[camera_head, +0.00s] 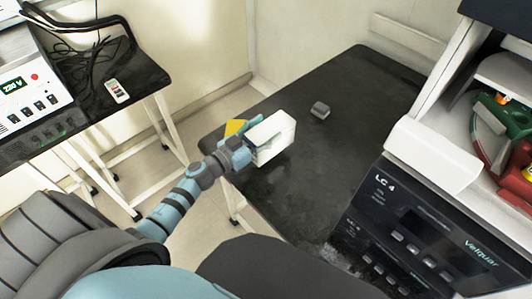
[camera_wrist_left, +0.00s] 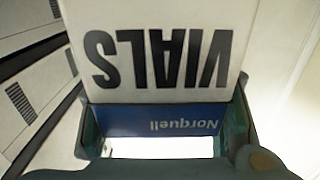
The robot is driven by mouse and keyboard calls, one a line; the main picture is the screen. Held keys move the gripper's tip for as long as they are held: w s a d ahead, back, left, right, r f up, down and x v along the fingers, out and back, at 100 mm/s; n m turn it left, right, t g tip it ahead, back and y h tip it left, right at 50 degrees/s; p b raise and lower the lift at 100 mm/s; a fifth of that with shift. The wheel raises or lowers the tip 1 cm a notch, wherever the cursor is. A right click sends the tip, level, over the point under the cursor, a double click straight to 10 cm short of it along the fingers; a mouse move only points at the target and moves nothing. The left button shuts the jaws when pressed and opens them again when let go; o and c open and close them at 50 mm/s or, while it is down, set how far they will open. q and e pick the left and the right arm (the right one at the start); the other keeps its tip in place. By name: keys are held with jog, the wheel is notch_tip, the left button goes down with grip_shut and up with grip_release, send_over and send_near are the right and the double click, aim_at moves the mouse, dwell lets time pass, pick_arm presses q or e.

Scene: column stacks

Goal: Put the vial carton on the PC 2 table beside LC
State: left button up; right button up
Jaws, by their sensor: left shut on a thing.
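The vial carton (camera_head: 277,139) is a white box. In the left wrist view the carton (camera_wrist_left: 160,50) fills the upper middle, with "VIALS" upside down and a blue "Norquell" band. My left gripper (camera_head: 253,144) is shut on it; in the wrist view its fingers (camera_wrist_left: 165,128) lie on both sides of the box. The carton is over the left edge area of a black table (camera_head: 350,100); I cannot tell whether it touches the top. The "LC 4" instrument (camera_head: 415,225) stands at the table's right. No "PC 2" label is readable. My right gripper is not in view.
A small grey block (camera_head: 320,110) lies on the table behind the carton. The tabletop around it is mostly bare. At the left, another black table (camera_head: 140,75) bears a power unit (camera_head: 30,95), cables and a white handheld device (camera_head: 117,91). A yellow patch (camera_head: 235,127) shows by my gripper.

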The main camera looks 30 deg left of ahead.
pick_arm(q)
notch_tip(320, 180, down, 5)
jog(key=b, duration=0.3)
jog(key=shift+r, duration=0.25)
jog(key=shift+f, duration=0.2)
jog(key=o, duration=1.7)
jog(key=shift+r, duration=0.15)
jog(key=shift+s+a, duration=0.1)
jog(key=shift+s, duration=0.15)
jog(key=v, duration=1.1)
jog(key=shift+s+a, duration=0.1)
jog(key=shift+s, duration=0.2)
